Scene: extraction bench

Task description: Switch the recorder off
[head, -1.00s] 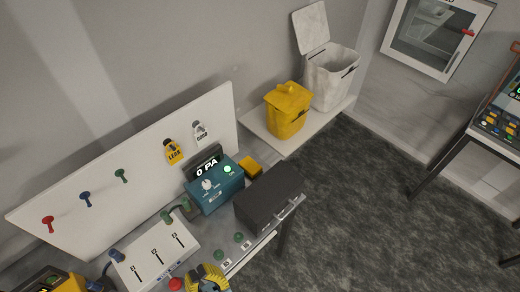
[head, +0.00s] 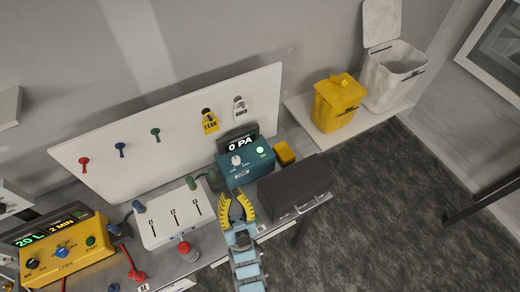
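No label that I can read says recorder. A teal box (head: 246,172) with a knob, a lit green button and a dark display (head: 239,145) reading 0 PA stands at the back of the bench. My gripper (head: 238,194), with yellow fingers, is open and looks empty. It is in front of the teal box in the picture; I cannot tell whether it touches anything.
A white panel with slots (head: 175,217) and a red button (head: 187,249) lie left of my gripper. A dark box (head: 293,187) is to the right. Behind stands a white board (head: 185,125) with coloured pegs and tags. A yellow bin (head: 337,105) stands at upper right.

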